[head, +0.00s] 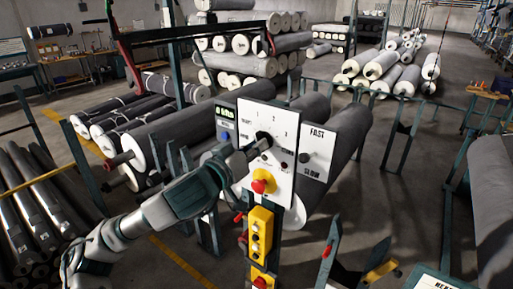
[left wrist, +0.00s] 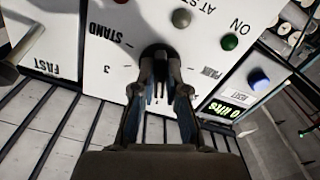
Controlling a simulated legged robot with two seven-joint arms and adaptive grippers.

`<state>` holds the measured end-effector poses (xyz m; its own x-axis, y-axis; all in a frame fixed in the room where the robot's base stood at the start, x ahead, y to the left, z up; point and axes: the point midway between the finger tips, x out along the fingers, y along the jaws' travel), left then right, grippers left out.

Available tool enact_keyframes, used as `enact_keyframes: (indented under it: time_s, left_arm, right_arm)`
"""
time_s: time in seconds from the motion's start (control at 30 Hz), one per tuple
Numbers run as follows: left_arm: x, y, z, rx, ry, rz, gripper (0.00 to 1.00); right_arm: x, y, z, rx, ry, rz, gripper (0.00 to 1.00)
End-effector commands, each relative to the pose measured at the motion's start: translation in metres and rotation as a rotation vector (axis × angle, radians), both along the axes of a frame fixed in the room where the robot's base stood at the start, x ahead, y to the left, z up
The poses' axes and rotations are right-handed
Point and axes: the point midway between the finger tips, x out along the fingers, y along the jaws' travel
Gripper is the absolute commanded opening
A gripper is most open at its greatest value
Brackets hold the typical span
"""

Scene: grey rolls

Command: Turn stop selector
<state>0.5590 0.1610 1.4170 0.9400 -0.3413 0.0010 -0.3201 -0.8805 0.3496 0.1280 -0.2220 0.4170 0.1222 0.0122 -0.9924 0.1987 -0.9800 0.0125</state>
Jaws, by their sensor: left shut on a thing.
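The stop selector is a black round knob (head: 264,136) on a white control panel (head: 283,120) with numbers around it. In the left wrist view the knob (left wrist: 157,52) shows at the top centre, with printed marks around it. My left gripper (head: 257,147) reaches it from the lower left in the head view. In the left wrist view its two fingers (left wrist: 160,90) are shut on the selector; the exact contact at the fingertips is dark. My right gripper is not in view.
A red mushroom button (head: 260,186) sits below the selector, above a yellow button box (head: 260,232). A FAST/SLOW panel (head: 318,140) adjoins on the right, and a green-lit display (head: 225,113) on the left. Grey rolls (head: 345,130) lie behind; posts stand around.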

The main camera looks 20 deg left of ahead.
Motion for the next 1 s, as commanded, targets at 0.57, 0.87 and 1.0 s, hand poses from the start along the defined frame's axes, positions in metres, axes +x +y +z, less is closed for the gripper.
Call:
enact_keyframes:
  time_s: [0.57,0.87,1.0]
  left_arm:
    - [0.002,-0.001,-0.006,0.012,0.011,-0.001,0.38]
    - [-0.001,0.000,-0.002,0.009,0.001,0.000,0.38]
    - [-0.014,0.006,-0.001,0.008,-0.001,0.000,0.38]
  right_arm:
    - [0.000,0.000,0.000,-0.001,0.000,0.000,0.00]
    - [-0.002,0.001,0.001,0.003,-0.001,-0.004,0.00]
    - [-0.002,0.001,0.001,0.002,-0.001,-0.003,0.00]
